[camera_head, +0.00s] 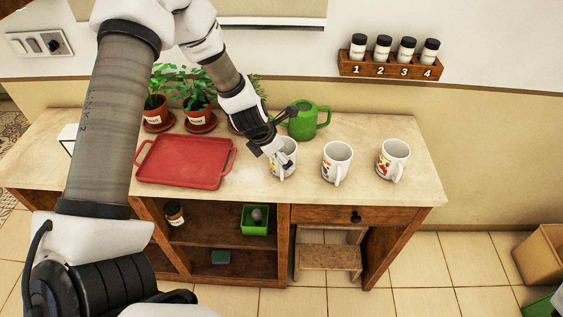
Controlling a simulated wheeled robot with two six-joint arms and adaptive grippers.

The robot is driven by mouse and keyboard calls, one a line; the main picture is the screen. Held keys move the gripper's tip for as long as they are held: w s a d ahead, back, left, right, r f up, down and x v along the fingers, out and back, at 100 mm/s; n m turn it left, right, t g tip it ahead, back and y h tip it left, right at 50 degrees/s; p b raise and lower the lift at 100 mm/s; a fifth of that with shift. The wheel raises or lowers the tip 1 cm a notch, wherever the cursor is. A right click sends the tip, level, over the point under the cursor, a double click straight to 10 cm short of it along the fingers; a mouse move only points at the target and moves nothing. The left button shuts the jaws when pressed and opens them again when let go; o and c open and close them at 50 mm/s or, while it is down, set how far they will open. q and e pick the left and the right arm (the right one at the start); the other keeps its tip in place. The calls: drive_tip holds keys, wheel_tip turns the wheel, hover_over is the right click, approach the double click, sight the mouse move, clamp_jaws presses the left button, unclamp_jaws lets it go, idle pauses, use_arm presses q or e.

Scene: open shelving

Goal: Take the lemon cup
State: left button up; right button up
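Three white cups with printed fruit stand in a row on the wooden counter (335,190). The leftmost cup (290,157) shows a patch of yellow print and is partly covered by my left gripper. The middle cup (337,160) and the right cup (393,160) also carry coloured prints, too small to name surely. My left gripper (287,135) is at the leftmost cup, its fingers spread apart, one toward the cup's far side and one over its near left side. I cannot tell whether they touch it. My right gripper is not in view.
A green watering can (306,121) stands close behind the leftmost cup. A red tray (184,163) lies to the left, with potted plants (197,95) behind it. Numbered jars (393,58) sit on a wall rack. The counter's front right is clear.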

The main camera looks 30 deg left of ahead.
use_arm(q)
drive_tip(key=w+f, duration=0.2)
drive_tip(key=shift+d+f, duration=0.1)
drive_tip(key=shift+f, duration=0.2)
drive_tip(key=shift+s+r, duration=0.1)
drive_tip(key=shift+r, duration=0.1)
drive_tip(key=shift+c, duration=0.7)
drive_tip(key=shift+s+r, duration=0.1)
drive_tip(key=shift+s, duration=0.1)
drive_tip(key=c, duration=1.2)
drive_tip(key=shift+o, duration=0.2)
